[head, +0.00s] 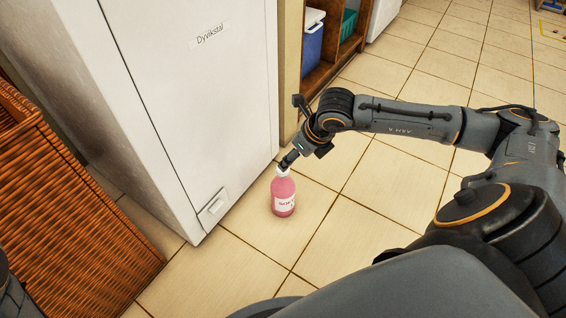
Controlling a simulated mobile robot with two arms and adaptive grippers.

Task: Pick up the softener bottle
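The softener bottle (283,196) is pink with a white cap and a white label. It is upright over the tiled floor, close to the lower front corner of the white cabinet. I cannot tell for sure whether its base touches the tiles. My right gripper (288,161) reaches down from the upper right, with its dark fingers at the bottle's cap. The fingers overlap the cap, and I cannot see whether they are closed on it. My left gripper is out of view.
A tall white cabinet (200,90) labelled "Dyvikstal" stands just left of the bottle. A wicker basket (75,215) is at the far left. Wooden shelving (345,47) with a blue-and-white cooler (312,40) and a green crate (348,24) stands behind. Tiled floor right of the bottle is clear.

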